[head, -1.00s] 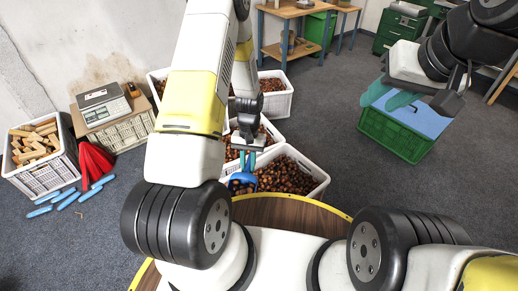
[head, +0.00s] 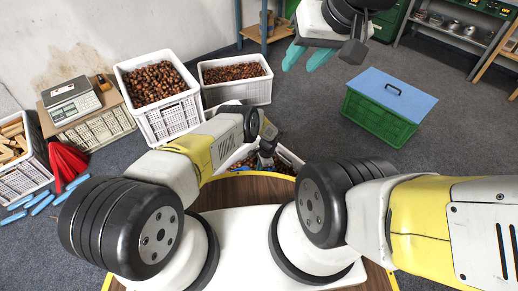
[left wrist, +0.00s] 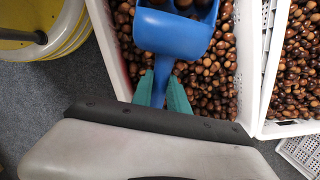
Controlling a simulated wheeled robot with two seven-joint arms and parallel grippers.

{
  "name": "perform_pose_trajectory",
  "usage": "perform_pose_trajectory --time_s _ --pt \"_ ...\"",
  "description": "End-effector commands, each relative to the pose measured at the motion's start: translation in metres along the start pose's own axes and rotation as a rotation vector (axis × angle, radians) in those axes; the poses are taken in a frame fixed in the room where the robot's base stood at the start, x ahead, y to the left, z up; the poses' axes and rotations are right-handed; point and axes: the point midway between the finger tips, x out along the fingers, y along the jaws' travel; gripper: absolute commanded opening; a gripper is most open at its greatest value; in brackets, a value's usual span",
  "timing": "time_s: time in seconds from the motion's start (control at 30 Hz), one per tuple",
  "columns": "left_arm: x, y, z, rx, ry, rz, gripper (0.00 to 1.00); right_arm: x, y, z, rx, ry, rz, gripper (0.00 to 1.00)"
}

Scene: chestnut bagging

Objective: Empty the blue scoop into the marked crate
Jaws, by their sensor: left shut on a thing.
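In the left wrist view my left gripper (left wrist: 162,82) has its teal fingers closed on the handle of the blue scoop (left wrist: 172,37). Brown chestnuts show inside the scoop's bowl at the top edge. The scoop is above a white crate (left wrist: 112,50) holding chestnuts; I cannot tell its height over them. In the head view the left gripper (head: 266,150) is low over a crate (head: 290,156), largely covered by my arm, and the scoop is hidden. My right gripper (head: 307,57) is open and empty above the floor. No crate marking is readable.
Two white chestnut crates (head: 172,122) (head: 240,94) stand beyond my left arm. A green box with a blue lid (head: 378,116) is at right. A scale (head: 70,102), a wood crate (head: 20,180) and blue pieces lie left. Floor between the crates and green box is clear.

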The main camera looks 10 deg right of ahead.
Motion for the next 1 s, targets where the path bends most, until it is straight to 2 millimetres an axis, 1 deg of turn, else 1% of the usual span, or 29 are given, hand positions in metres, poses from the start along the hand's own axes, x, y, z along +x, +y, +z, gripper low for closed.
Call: perform_pose_trajectory --time_s 0.03,0.13,0.3,0.43,0.57,0.73,1.0 --pt "0.008 0.004 -0.006 0.032 -0.003 -0.009 0.00 0.000 0.000 0.000 0.000 0.000 0.000 0.36" --pt "0.016 0.009 -0.012 0.075 -0.008 -0.021 0.00 0.000 0.000 0.000 0.000 0.000 0.000 0.36" --pt "0.019 0.010 -0.014 0.096 0.008 -0.026 0.00 0.000 0.000 0.000 0.000 0.000 0.000 0.36" --pt "0.018 0.009 -0.010 0.094 0.052 -0.021 0.00 0.000 0.000 0.000 0.000 0.000 0.000 0.36" --pt "0.016 0.009 -0.005 0.091 0.132 -0.015 0.00 0.000 0.000 0.000 0.000 0.000 0.000 0.36" --pt "0.012 0.009 0.004 0.086 0.296 -0.007 0.00 0.000 0.000 0.000 0.000 0.000 0.000 0.36" --pt "-0.012 0.008 0.025 0.088 0.480 0.001 0.00 0.000 0.000 0.000 0.000 0.000 0.000 0.36"
